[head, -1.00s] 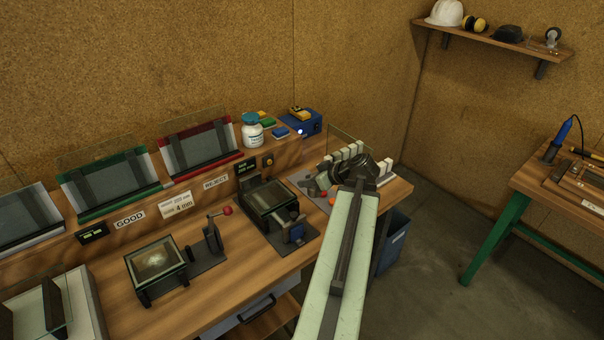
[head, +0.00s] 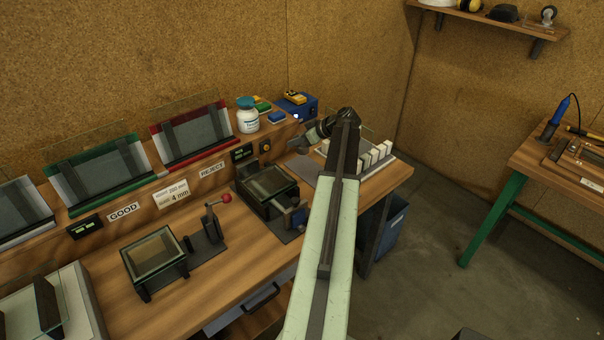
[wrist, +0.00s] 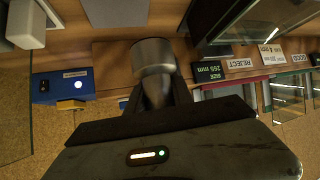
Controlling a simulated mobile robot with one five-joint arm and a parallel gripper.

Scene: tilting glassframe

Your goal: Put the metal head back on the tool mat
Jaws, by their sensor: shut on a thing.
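A cylindrical metal head (wrist: 153,57) with a narrower neck sits in my gripper (wrist: 160,92) in the wrist view. My gripper is shut on it and holds it above the wooden bench. In the head view my gripper (head: 313,134) is near the right end of the bench, turned left and partly hidden behind my arm. The metal head is small and hard to make out there. A grey mat-like surface (head: 303,169) shows on the bench below my gripper. My arm hides part of it, and I cannot tell for sure that it is the tool mat.
A rack of several white blocks (head: 374,155) stands right of my arm. A white bottle (head: 248,117) and a blue box (head: 298,108) stand on the raised back ledge. A glass-topped device (head: 268,187) and a red-knobbed lever (head: 222,202) stand left of my arm.

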